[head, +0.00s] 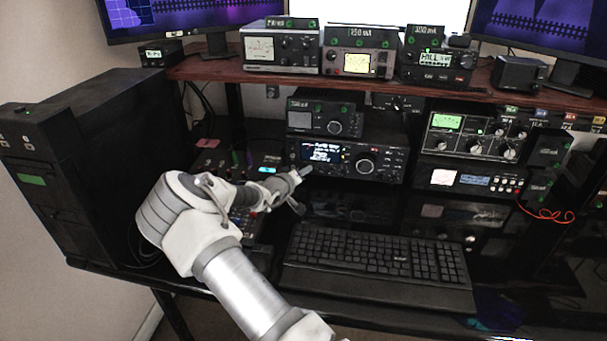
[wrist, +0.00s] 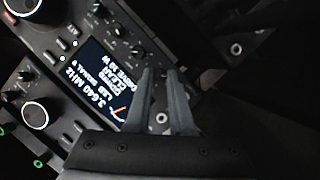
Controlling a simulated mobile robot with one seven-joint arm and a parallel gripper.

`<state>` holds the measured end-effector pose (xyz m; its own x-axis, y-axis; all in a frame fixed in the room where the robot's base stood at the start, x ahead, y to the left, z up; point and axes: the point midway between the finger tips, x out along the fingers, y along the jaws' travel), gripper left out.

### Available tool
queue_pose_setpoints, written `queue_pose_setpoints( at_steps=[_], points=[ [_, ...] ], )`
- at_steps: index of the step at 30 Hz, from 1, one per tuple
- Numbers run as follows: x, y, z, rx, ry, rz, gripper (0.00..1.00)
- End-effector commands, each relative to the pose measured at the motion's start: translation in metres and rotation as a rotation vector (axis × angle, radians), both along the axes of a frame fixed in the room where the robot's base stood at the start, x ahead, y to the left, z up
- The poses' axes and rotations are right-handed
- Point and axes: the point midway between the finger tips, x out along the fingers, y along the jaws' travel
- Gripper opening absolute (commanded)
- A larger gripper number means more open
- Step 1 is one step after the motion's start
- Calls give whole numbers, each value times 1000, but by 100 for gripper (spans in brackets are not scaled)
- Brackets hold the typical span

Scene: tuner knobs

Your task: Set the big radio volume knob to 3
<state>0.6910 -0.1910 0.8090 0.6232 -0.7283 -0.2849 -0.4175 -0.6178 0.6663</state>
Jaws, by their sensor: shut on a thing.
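The big radio (head: 397,165) stands on the desk under the shelf, with a lit display and a large tuning dial (head: 366,163). In the wrist view its display (wrist: 105,85) appears turned, with a row of small knobs (wrist: 118,32) along one edge. My gripper (head: 308,172) is at the lower left of the radio's front in the head view. In the wrist view my gripper (wrist: 161,72) has its two fingers close together beside the display corner, shut on the small volume knob. The fingers mostly hide this knob, and its setting cannot be read.
A smaller radio (head: 325,119) sits on top of the big radio. A keyboard (head: 375,257) lies in front. A control panel (head: 215,165) lies left, near my arm. More equipment (head: 470,140) stands at the right, and the shelf (head: 240,72) runs above.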

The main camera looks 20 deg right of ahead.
Motion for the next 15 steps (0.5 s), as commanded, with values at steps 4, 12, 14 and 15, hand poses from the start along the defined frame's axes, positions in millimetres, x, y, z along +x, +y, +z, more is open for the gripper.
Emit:
queue_pose_setpoints(
  at_steps=[4, 12, 14, 15],
  points=[
    [-1, -1, -3, 73, -48, -3, 0],
    [-2, -4, -5, 270, -181, -4, 0],
    [-3, -4, -5, 316, -213, -3, 0],
    [-3, -5, -5, 348, -234, -4, 0]
  ],
)
